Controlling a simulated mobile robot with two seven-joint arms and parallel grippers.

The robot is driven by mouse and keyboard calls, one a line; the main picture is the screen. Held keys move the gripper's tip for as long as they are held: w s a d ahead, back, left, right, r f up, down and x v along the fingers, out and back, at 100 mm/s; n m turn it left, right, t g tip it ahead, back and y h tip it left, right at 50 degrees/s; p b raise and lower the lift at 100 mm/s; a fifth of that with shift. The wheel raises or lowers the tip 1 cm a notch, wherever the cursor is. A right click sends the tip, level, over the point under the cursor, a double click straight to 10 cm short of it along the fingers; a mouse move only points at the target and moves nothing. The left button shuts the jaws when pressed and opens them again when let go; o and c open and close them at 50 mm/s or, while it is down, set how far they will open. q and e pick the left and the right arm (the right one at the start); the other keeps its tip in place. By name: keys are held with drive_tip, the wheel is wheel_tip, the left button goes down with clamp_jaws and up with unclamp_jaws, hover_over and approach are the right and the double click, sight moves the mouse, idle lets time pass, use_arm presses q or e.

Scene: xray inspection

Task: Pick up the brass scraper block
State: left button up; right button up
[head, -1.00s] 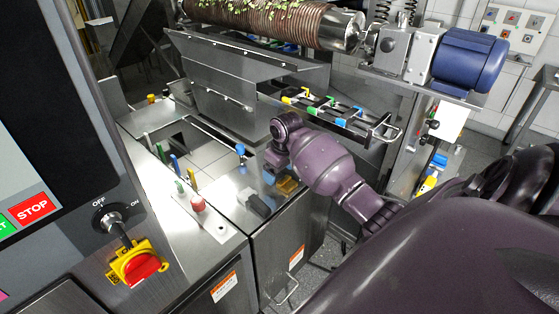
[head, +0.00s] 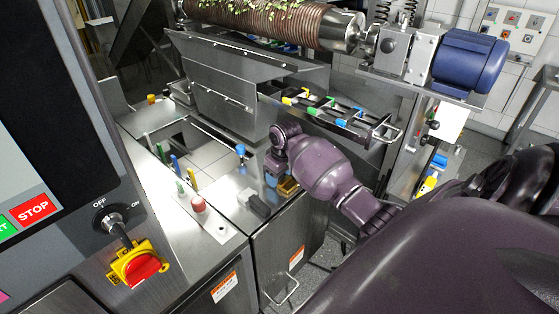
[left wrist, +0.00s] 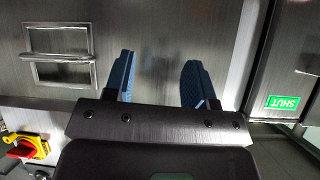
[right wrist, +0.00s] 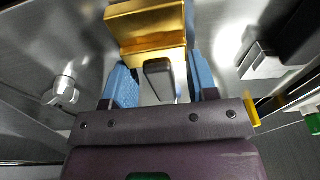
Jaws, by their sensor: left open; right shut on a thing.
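The brass scraper block (right wrist: 147,27) is a gold-coloured stepped block in the right wrist view. It also shows in the head view (head: 288,187), low beside my right gripper (head: 277,174) over the steel worktop. The two blue fingers of my right gripper (right wrist: 160,78) are shut on the block, with a dark tapered part between them. I cannot tell whether the block touches the surface below. My left gripper (left wrist: 160,78) is open and empty in front of a steel panel; it is out of the head view.
A rack with coloured pieces (head: 340,120) is behind my right arm. A control panel (head: 50,130) fills the left side.

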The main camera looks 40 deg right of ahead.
drive_tip(key=shift+r, duration=0.1)
wheel_tip(320, 180, up, 20)
idle(0.5)
drive_tip(key=shift+m, duration=0.6)
drive_tip(key=s+a+f+b, duration=0.1)
drive_tip(key=s+a+f, duration=0.1)
drive_tip(key=a, duration=0.6)
drive_tip(key=s+a+f+b, duration=0.1)
drive_tip(key=a+f, duration=0.3)
drive_tip(key=a, duration=0.4)
drive_tip(key=s+a+f, duration=0.3)
drive_tip(key=a, duration=0.6)
drive_tip(key=shift+f+b, duration=0.4)
use_arm(q)
drive_tip(key=shift+w+d+f, duration=0.1)
drive_tip(key=shift+w+f, duration=0.45)
drive_tip(key=shift+f, duration=0.15)
use_arm(e)
drive_tip(key=shift+s+a+f, duration=0.15)
drive_tip(key=shift+a+f, duration=0.1)
drive_tip(key=shift+a, duration=0.05)
